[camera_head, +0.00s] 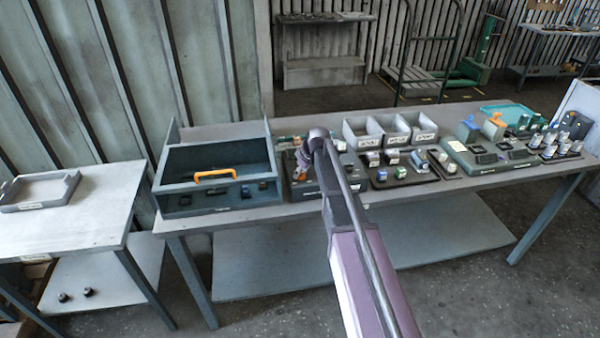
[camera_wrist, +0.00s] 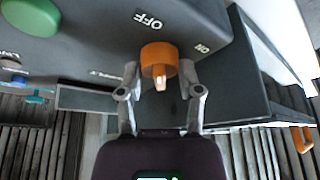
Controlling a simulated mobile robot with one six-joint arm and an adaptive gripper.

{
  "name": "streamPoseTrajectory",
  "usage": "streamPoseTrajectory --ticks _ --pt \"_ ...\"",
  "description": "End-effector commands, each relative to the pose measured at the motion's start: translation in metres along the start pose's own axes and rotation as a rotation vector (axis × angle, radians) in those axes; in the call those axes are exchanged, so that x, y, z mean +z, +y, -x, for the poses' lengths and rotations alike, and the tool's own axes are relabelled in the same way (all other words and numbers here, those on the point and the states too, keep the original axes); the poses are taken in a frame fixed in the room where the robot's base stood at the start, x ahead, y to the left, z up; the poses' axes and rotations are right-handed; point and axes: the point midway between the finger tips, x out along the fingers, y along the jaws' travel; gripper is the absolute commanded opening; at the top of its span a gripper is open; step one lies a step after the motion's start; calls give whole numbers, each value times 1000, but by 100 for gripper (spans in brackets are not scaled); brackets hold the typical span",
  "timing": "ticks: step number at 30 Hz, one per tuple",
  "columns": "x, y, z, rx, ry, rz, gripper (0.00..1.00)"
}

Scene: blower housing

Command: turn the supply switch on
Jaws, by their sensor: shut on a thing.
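The supply switch is an orange round knob (camera_wrist: 159,57) with a pale pointer tip, on a dark grey control box (camera_wrist: 90,35). White OFF lettering shows above it in the wrist view, and a second short label, apparently ON, to its upper right. My gripper (camera_wrist: 160,72) has a finger on each side of the knob and is shut on it. The pale tip faces down in the wrist view, toward my palm. In the head view my gripper (camera_head: 303,160) is over the control box (camera_head: 307,190) on the bench; my arm hides much of the box.
A dark open case with an orange handle (camera_head: 214,175) stands just left of the control box. Grey bins (camera_head: 390,130) and a tray of small parts (camera_head: 400,176) are to its right. A green button (camera_wrist: 30,15) sits on the box in the wrist view.

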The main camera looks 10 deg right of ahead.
Motion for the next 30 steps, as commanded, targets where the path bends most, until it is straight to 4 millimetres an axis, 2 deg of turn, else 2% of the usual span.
streamPoseTrajectory --ticks 30 --pt "0 -1 -1 340 -2 -815 0"
